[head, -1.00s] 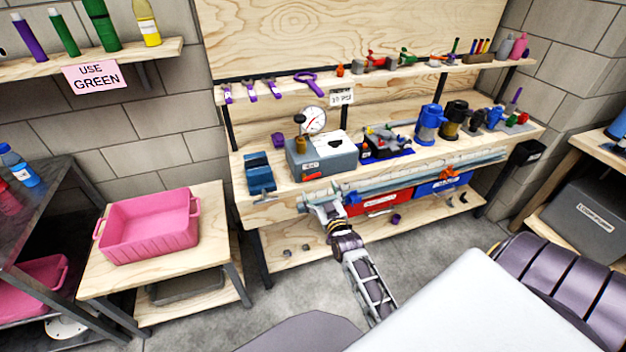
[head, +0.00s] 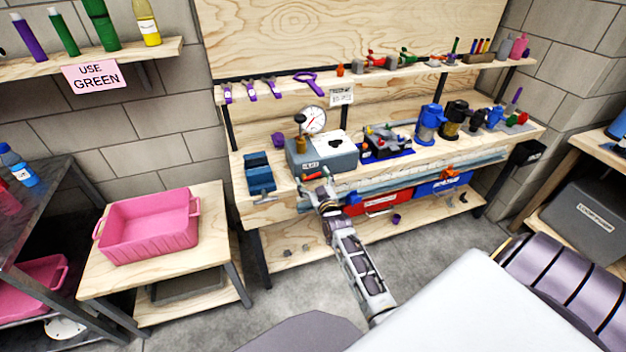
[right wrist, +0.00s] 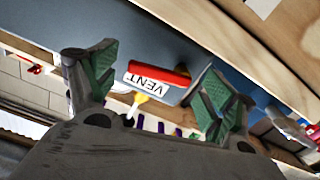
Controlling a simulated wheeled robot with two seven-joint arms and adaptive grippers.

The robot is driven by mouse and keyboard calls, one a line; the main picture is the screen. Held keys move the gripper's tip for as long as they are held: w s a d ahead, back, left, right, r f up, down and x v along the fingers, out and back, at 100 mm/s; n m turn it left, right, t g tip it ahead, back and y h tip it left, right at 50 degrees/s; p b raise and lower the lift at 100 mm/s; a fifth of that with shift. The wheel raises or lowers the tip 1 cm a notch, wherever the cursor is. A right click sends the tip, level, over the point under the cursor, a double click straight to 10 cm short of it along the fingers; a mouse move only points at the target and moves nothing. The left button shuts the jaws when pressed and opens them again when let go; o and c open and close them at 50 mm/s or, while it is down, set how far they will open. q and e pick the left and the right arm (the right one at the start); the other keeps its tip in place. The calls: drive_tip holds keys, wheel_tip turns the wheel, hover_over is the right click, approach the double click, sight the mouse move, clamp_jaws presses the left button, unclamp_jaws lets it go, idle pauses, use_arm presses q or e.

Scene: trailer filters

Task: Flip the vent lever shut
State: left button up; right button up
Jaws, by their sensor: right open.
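The vent lever (head: 312,176) is a small red bar low on the front of a grey box (head: 335,163) on the workbench. In the right wrist view the red lever (right wrist: 158,73) lies beside a white label (right wrist: 148,82) reading VENT. My right gripper (head: 314,181) is in front of the box at the lever. In the right wrist view its green-padded fingers are spread wide, with the lever and label between them in the picture. I cannot tell whether a finger touches the lever. My left gripper is not in view.
A round gauge (head: 313,120) stands behind the box. A blue block-like item (head: 259,173) is left of it, and a blue tray (head: 388,150) with parts is right. Red (head: 380,201) and blue (head: 444,184) bins sit under the bench top. A pink tub (head: 148,226) stands on the left table.

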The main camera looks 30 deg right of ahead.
drive_tip(key=shift+w, duration=0.2)
drive_tip(key=c, duration=0.9)
drive_tip(key=shift+c, duration=0.6)
drive_tip(key=shift+f+m+p, duration=0.1)
drive_tip(key=shift+m+p, duration=0.25)
drive_tip(key=shift+m, duration=0.25)
drive_tip(key=shift+d+f+m, duration=0.1)
drive_tip(key=shift+f+m, duration=0.05)
drive_tip(key=shift+m, duration=0.35)
drive_tip(key=o, duration=1)
drive_tip(key=shift+s, duration=0.1)
drive_tip(key=shift+s+a+f, duration=0.1)
drive_tip(key=shift+s+a, duration=0.1)
drive_tip(key=shift+s, duration=0.45)
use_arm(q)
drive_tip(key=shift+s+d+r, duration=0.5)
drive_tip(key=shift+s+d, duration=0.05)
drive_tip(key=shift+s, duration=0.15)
use_arm(e)
drive_tip(key=shift+v, duration=5.25)
